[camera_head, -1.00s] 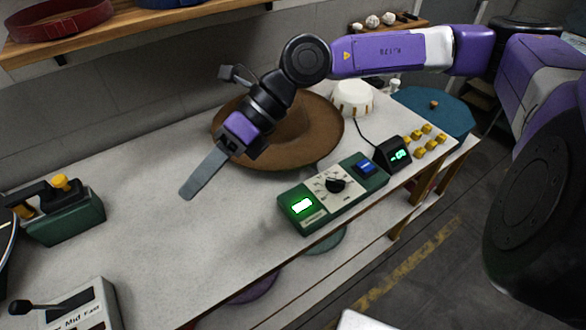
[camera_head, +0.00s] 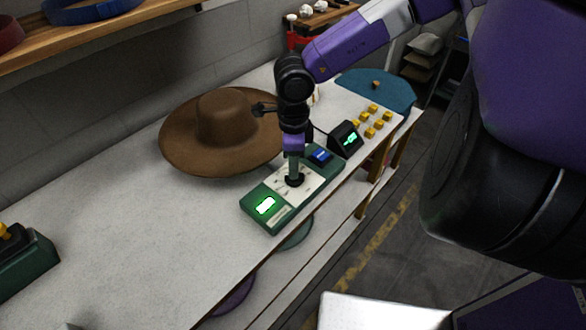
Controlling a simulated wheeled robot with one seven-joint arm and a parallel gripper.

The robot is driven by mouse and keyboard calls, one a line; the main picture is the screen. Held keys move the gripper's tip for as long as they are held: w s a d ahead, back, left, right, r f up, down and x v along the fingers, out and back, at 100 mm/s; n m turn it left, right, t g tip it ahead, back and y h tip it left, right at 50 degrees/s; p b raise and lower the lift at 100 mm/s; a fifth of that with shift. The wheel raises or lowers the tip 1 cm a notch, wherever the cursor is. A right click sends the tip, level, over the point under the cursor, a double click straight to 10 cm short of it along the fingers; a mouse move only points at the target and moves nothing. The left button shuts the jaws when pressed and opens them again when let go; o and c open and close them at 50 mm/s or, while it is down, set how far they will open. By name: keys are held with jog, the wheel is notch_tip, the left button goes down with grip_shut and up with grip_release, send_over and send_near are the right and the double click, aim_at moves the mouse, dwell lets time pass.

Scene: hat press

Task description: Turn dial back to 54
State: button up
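The green control box (camera_head: 257,217) sits near the front edge of the table, with a white dial face (camera_head: 311,184), a lit green display and a blue button. The black dial (camera_head: 294,181) is on the dial face. My gripper (camera_head: 294,178) points down with its fingertips at the dial. Its fingers look like one narrow grey strip from this side, so I cannot tell whether they are open or shut on the dial. The dial's pointer and the display digits are too small to read.
A brown hat (camera_head: 225,120) lies behind the box. A small black display (camera_head: 345,138) stands to the right, near several yellow blocks (camera_head: 371,121). A blue-teal round piece (camera_head: 376,88) lies at the far right end.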

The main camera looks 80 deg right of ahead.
aim_at(293, 183)
jog(key=shift+f, duration=1.6)
grip_shut()
jog(key=shift+n, duration=0.4)
jog(key=shift+f+n+b, duration=0.15)
jog(key=shift+n+b, duration=0.75)
jog(key=shift+b, duration=0.05)
jog(key=n+b, duration=0.2)
jog(key=n, duration=0.1)
jog(key=shift+n, duration=0.3)
jog(key=n+b, duration=0.1)
jog(key=n, duration=0.5)
jog(key=shift+s+a+b, duration=0.1)
jog(key=shift+a+b, duration=0.05)
jog(key=shift+b, duration=0.2)
jog(key=shift+r+n, duration=0.2)
jog(key=shift+n, duration=0.1)
